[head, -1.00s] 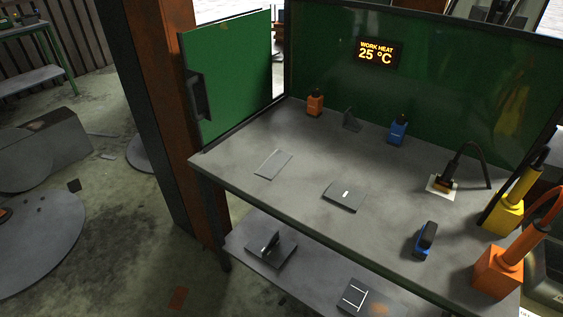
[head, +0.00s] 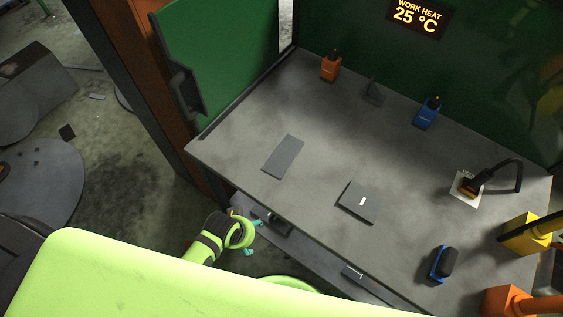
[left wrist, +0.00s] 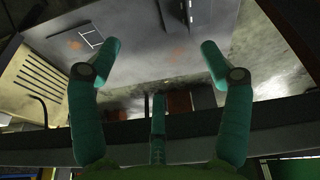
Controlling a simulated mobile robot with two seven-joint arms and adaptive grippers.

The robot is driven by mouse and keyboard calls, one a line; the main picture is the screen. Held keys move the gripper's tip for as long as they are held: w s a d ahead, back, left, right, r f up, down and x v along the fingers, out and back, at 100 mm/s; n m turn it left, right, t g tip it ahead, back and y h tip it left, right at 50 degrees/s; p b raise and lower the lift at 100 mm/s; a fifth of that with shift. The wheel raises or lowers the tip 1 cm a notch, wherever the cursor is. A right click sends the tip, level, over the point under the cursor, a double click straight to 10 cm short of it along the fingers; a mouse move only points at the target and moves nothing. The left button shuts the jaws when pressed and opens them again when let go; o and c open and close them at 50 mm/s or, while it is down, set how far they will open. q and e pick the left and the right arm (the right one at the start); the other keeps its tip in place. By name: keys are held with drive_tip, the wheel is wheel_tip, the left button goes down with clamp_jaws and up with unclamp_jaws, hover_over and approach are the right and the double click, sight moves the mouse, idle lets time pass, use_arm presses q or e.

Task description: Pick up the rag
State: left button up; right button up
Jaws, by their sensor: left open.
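I cannot pick out a rag for certain. A flat, thin grey rectangle (head: 283,157) lies on the left part of the tabletop, and it could be cloth or plate. My left gripper (head: 255,237) is below the tabletop's front edge, beside the lower shelf, left of a dark part on that shelf. In the left wrist view its teal fingers (left wrist: 161,48) are spread wide with nothing between them. My right gripper is not in view.
The workbench (head: 230,140) holds a grey box-like plate (head: 352,203), orange (head: 330,66) and blue (head: 427,113) bottles, a blue-black tool (head: 442,264) and a black corded tool (head: 474,184). The lower shelf (left wrist: 135,65) carries a part with white lines (left wrist: 90,38). A green panel stands left.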

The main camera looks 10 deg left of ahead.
use_arm(q)
drive_tip(key=w+d+r+h+p, duration=0.1)
drive_tip(key=w+d+r+p, duration=0.15)
drive_tip(key=r, duration=0.65)
drive_tip(key=w+d+r+p, duration=0.1)
drive_tip(key=d+r+p, duration=0.15)
drive_tip(key=r, duration=0.65)
drive_tip(key=w+d+g+h, duration=0.1)
drive_tip(key=w+d, duration=0.5)
drive_tip(key=d, duration=0.1)
drive_tip(key=n+g+y, duration=0.2)
drive_tip(key=n+y, duration=0.1)
hover_over(282, 174)
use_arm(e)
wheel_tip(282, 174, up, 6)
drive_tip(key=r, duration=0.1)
use_arm(q)
wheel_tip(282, 174, down, 6)
drive_tip(key=b, duration=0.8)
drive_tip(key=shift+a+f, duration=0.1)
drive_tip(key=shift+f, duration=1.2)
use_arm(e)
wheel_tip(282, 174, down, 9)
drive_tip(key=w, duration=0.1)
